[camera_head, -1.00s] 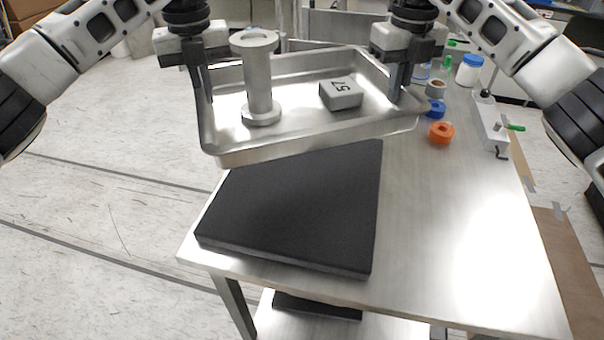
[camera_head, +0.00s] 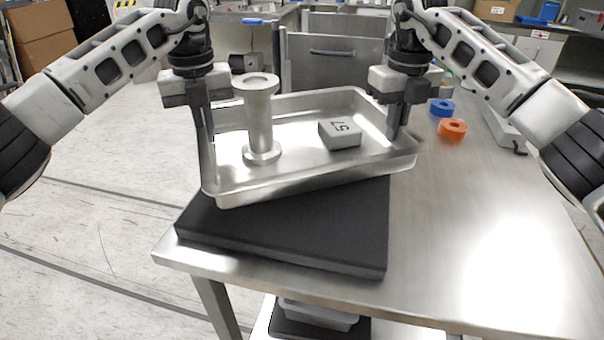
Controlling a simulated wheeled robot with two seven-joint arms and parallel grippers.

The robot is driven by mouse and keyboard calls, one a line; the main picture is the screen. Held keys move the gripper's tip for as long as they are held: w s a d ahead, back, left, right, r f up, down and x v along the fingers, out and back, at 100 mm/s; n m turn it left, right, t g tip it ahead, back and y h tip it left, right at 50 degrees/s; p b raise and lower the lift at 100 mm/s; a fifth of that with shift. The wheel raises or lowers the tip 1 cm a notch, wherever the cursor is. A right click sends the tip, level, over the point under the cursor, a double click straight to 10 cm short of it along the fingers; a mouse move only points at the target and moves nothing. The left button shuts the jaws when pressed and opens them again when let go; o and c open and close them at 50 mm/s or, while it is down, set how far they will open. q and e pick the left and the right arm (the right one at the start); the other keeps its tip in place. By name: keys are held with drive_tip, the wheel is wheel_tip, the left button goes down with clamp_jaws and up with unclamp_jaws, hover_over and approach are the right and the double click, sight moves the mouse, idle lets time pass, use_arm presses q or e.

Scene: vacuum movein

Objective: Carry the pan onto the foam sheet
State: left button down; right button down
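The metal pan (camera_head: 300,184) hangs between my two grippers, slightly tilted in the picture, over the rear part of the black foam sheet (camera_head: 285,240). A grey metal spool (camera_head: 260,120) stands upright in it on the left, and a grey block marked 57 (camera_head: 339,134) lies to the right of the spool. My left gripper (camera_head: 207,132) is shut on the pan's left wall. My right gripper (camera_head: 396,125) is shut on its right wall. The pan hides the back of the foam; I cannot tell whether they touch.
The foam lies on a steel table (camera_head: 470,230) near its left front corner. An orange ring (camera_head: 452,129) and a blue ring (camera_head: 441,107) lie to the right of the pan. The table's right front is clear. A lower shelf holds a container (camera_head: 318,314).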

sight(393, 144)
idle(0.3)
